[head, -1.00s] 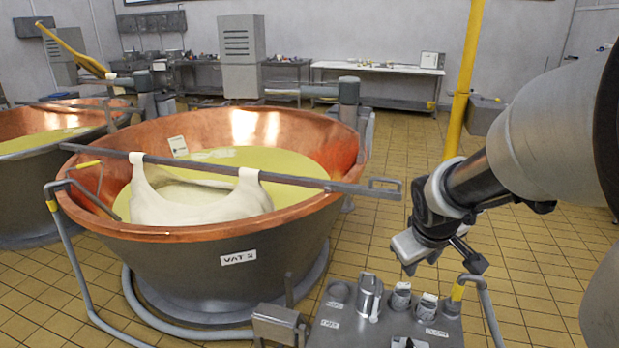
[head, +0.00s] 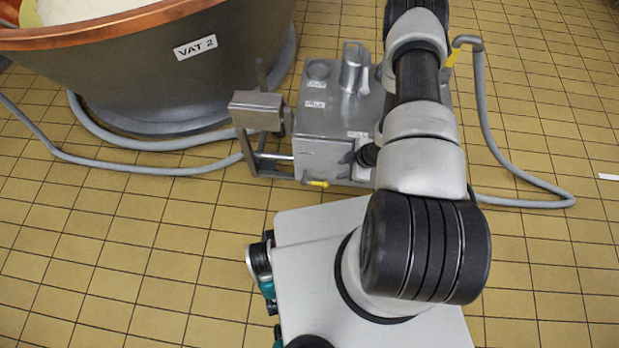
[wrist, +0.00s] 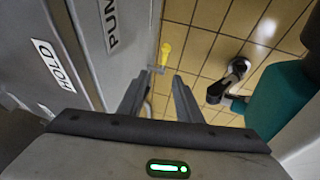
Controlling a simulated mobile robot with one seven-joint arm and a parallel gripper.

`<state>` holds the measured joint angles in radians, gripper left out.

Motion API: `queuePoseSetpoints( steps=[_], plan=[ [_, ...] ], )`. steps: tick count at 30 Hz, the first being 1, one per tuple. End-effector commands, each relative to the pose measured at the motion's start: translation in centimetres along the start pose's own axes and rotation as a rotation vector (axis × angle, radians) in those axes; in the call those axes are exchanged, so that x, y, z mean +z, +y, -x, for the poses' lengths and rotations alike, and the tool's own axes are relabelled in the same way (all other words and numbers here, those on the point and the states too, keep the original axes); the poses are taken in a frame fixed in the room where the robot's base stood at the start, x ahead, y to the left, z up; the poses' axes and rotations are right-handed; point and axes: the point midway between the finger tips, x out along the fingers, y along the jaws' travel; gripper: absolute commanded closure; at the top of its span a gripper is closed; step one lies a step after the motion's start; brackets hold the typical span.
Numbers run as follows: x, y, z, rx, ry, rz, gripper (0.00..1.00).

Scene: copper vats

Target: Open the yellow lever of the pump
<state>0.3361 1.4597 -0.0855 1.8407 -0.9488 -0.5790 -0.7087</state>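The pump is a grey metal box (head: 322,155) on the floor in front of VAT 2. Its yellow lever (head: 317,183) sticks out low on the side facing me. In the wrist view the yellow lever (wrist: 165,53) lies ahead of my fingertips, roughly between them in the picture and apart from them. My gripper (wrist: 157,84) is open and empty, pointing down alongside the pump wall (wrist: 85,50). In the head view my arm covers the right part of the pump, and my fingers cannot be made out clearly.
VAT 2 (head: 150,65) stands at the upper left. A grey bracket box (head: 257,110) juts out left of the pump. Grey hoses (head: 520,203) lie on the floor on both sides. The tiled floor (head: 130,270) at the lower left is clear.

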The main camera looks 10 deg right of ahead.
Motion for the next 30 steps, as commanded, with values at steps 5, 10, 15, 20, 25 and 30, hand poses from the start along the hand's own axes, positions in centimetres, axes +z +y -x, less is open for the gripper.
queuePoseSetpoints(
  steps=[5,10,15,20,25,30],
  plan=[
    [0.2,-1.6,-1.6,-0.012,0.022,0.010,0.68],
    [0.2,-1.8,-3.9,-0.014,0.023,0.011,0.68],
    [0.1,-1.8,-7.6,-0.014,0.023,0.011,0.68],
    [0.0,-1.8,-11.2,-0.013,0.024,0.011,0.68],
    [0.0,-1.8,-14.7,-0.013,0.022,0.010,0.68],
    [-0.1,-1.8,-17.2,-0.013,0.022,0.010,0.68]
  ],
)
